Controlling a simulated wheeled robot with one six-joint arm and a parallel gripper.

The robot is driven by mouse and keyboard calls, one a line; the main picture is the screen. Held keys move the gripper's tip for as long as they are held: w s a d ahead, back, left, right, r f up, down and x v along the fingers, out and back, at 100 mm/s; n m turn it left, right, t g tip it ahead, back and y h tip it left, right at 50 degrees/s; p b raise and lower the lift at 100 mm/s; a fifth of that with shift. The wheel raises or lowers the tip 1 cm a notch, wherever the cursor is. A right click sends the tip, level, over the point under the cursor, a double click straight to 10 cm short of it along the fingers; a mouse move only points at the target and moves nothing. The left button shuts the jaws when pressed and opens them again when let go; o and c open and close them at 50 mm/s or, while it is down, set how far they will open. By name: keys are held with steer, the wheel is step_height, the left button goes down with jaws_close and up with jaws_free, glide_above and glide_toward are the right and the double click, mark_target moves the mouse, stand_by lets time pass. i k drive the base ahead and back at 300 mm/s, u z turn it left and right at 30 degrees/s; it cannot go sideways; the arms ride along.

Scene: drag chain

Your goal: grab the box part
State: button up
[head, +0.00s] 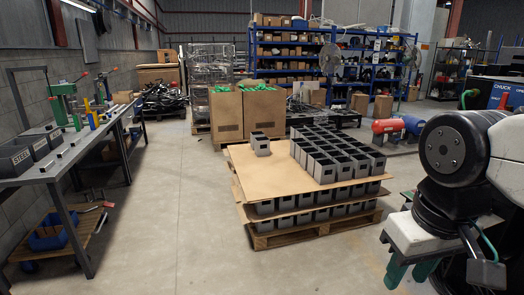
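Grey open-topped box parts (338,159) stand in close rows on the right side of a cardboard-covered pallet stack (253,178). One box part (260,144) stands apart from the rows, near the back left of the top cardboard sheet. Bare cardboard lies in front of it and to its left. More boxes show in the layer below, between the sheets. My arm fills the right edge of the view, well to the right of the pallet.
A workbench (75,150) with a green press and grey bins runs along the left wall. Large cartons (233,112) stand behind the pallet, and blue shelving (290,60) is farther back. Red and blue cylinders (390,130) lie behind right. The floor left of the pallet is clear.

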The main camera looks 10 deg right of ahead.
mark_target(262, 147)
steer(key=u, duration=0.2)
steer(key=i, duration=0.65)
steer(key=u, duration=0.6)
steer(key=i, duration=2.05)
steer(key=u, duration=0.35)
steer(key=i, duration=2.2)
steer(key=z, duration=0.5)
steer(key=i, duration=1.35)
steer(key=z, duration=1.65)
steer(key=i, duration=1)
steer(key=z, duration=1.15)
steer(key=i, duration=0.3)
